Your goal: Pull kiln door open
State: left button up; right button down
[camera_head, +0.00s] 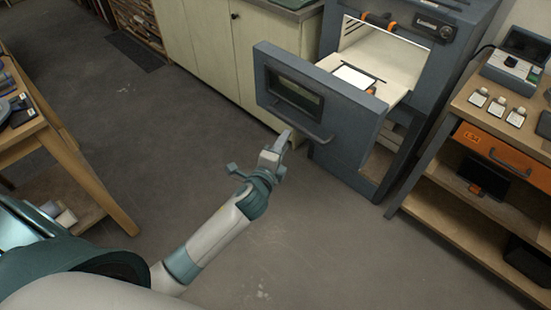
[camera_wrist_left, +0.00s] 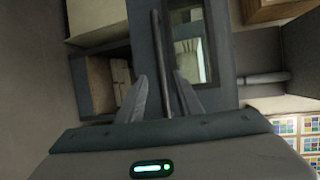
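The kiln (camera_head: 459,62) is a blue-grey box at the upper right of the head view. Its thick door (camera_head: 345,122), with a dark window and a bar handle (camera_head: 305,131), stands out in front of the body. A pale shelf shows in the gap behind it. My left gripper (camera_head: 276,146) is at the left end of the handle. In the left wrist view the handle (camera_wrist_left: 160,50) runs upright between the two spread fingers (camera_wrist_left: 162,95), with gaps on both sides. I cannot tell how deep the bar sits between them. My right gripper is out of view.
A white plate (camera_head: 354,76) lies on the pale shelf (camera_head: 385,72). A wooden bench (camera_head: 450,205) with an orange drawer (camera_head: 497,150) stands close on the right. Cream cabinets (camera_head: 215,45) are behind. A wooden table (camera_head: 85,180) is at left. The floor between is clear.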

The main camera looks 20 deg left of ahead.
pick_arm(q)
jog(key=s+r+b, duration=0.1)
jog(key=s, duration=0.5)
jog(key=shift+s+d, duration=0.15)
jog(key=shift+s, duration=0.05)
jog(key=s+a+f+n+g+b, duration=0.1)
jog(key=s+f+n+g, duration=0.3)
jog(key=f, duration=0.9)
jog(key=s+a+f+n+g, duration=0.1)
jog(key=s+f, duration=0.4)
jog(key=f, duration=0.9)
jog(key=s+f+n+g+b, duration=0.1)
jog(key=s+f+n+g, duration=0.3)
jog(key=f, duration=0.9)
jog(key=s+f+n+g, duration=0.2)
jog(key=s+f, duration=0.5)
jog(key=s, duration=0.5)
jog(key=s+f+n+g, duration=0.2)
jog(key=s+f, duration=0.5)
jog(key=s, duration=0.5)
jog(key=s+f+n+g, duration=0.2)
jog(key=s+f, duration=0.5)
jog(key=s, duration=0.5)
jog(key=shift+s+a+n+h+b, duration=0.35)
jog(key=shift+a+n+h, duration=0.05)
jog(key=shift+a, duration=0.05)
